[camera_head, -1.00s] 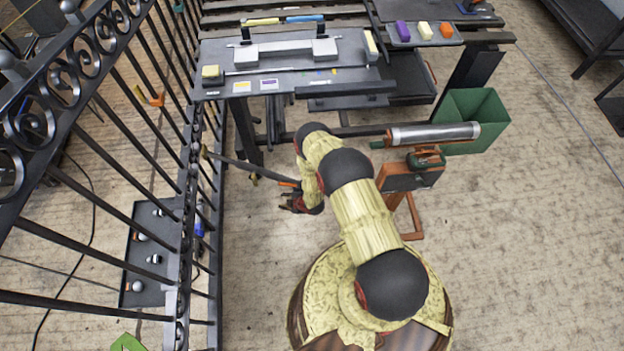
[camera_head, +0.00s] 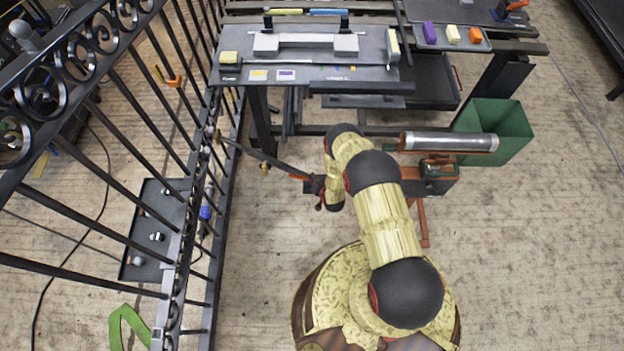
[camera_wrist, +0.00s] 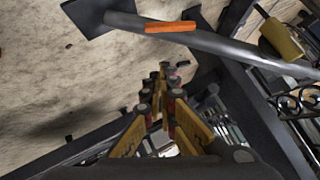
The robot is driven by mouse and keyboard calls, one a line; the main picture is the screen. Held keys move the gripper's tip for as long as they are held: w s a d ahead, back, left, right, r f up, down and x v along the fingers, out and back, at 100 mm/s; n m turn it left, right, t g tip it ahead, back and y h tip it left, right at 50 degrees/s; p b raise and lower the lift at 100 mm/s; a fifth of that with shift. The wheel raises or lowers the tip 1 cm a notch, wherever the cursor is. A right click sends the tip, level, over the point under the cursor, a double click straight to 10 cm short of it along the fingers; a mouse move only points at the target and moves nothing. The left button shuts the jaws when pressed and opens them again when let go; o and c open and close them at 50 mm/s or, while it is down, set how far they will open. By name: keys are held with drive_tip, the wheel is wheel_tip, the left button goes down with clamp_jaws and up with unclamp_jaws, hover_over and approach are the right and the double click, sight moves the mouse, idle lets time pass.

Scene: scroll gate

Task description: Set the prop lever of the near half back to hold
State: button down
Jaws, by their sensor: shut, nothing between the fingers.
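The prop lever (camera_head: 262,157) is a long dark bar. It runs from the gate on the left down to an orange-marked end beside my gripper. In the wrist view a grey bar (camera_wrist: 215,42) with an orange sleeve (camera_wrist: 170,27) crosses the top of the picture, beyond my fingertips. My gripper (camera_head: 326,201) is just right of the lever's orange end in the head view. Its yellow fingers (camera_wrist: 167,72) are shut and empty, apart from the bar in the wrist view. The gate (camera_head: 190,210) is black iron with scrollwork. The lever's hold position cannot be told.
A workbench (camera_head: 310,75) stands behind, with a green bin (camera_head: 495,130) at its right. A metal cylinder on an orange stand (camera_head: 450,142) is right of my arm. A dark tray (camera_head: 150,215) lies beyond the gate bars. The floor at lower right is clear.

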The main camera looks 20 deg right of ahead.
sight(298, 177)
drive_tip(key=w+a+f+b, duration=0.2)
drive_tip(key=w+f+b, duration=0.3)
drive_tip(key=w+f, duration=0.2)
drive_tip(key=shift+a+f, duration=0.15)
drive_tip(key=shift+f, duration=0.85)
drive_tip(key=shift+s, duration=0.2)
